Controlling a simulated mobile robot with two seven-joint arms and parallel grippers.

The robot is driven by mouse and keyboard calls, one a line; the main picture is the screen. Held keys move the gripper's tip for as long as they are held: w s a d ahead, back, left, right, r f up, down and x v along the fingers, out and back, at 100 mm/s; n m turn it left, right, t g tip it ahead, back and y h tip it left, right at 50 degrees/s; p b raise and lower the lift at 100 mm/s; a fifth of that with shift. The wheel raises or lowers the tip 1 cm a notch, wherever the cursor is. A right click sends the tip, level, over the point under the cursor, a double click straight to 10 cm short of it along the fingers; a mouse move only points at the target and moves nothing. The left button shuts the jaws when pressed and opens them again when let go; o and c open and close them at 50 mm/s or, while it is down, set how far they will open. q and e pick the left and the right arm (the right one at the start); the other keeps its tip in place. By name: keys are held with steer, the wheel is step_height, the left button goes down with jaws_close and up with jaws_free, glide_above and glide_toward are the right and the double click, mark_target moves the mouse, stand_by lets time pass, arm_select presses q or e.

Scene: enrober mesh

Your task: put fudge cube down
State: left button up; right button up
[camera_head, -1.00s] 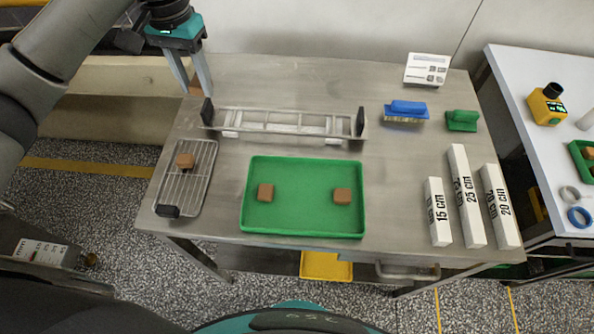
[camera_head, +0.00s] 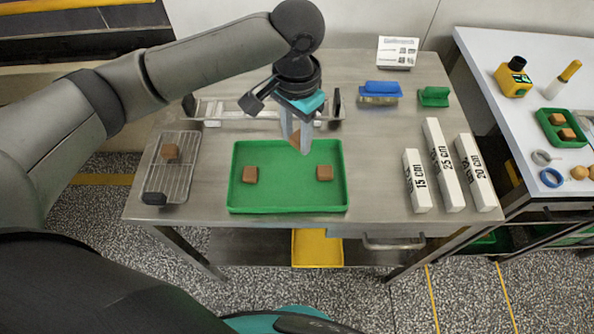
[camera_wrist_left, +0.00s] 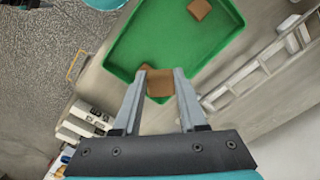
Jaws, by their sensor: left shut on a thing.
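My left gripper (camera_head: 300,143) is shut on a brown fudge cube (camera_head: 296,139), held above the far part of the green tray (camera_head: 290,207). In the left wrist view, the held cube (camera_wrist_left: 158,80) sits between the fingertips over the tray (camera_wrist_left: 165,45). Two other fudge cubes lie apart in the tray, one at left (camera_head: 250,174) and one at right (camera_head: 324,173). Another fudge cube (camera_head: 170,152) rests on the wire rack (camera_head: 172,184) left of the tray. My right gripper is not in view.
A metal ladder-like frame (camera_head: 235,108) stands behind the tray, partly hidden by my arm.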

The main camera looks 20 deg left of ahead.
arm_select(q)
steer(key=b, duration=0.1)
glide_above(297, 179)
step_height(297, 179, down, 8)
steer(key=shift+r, duration=0.25)
step_height(297, 179, down, 4)
steer(key=shift+f+b, duration=0.2)
steer(key=shift+b, duration=0.3)
steer(key=o, duration=1)
step_height(297, 179, up, 12)
steer(key=shift+r+p, duration=0.1)
steer(key=shift+p, duration=1.1)
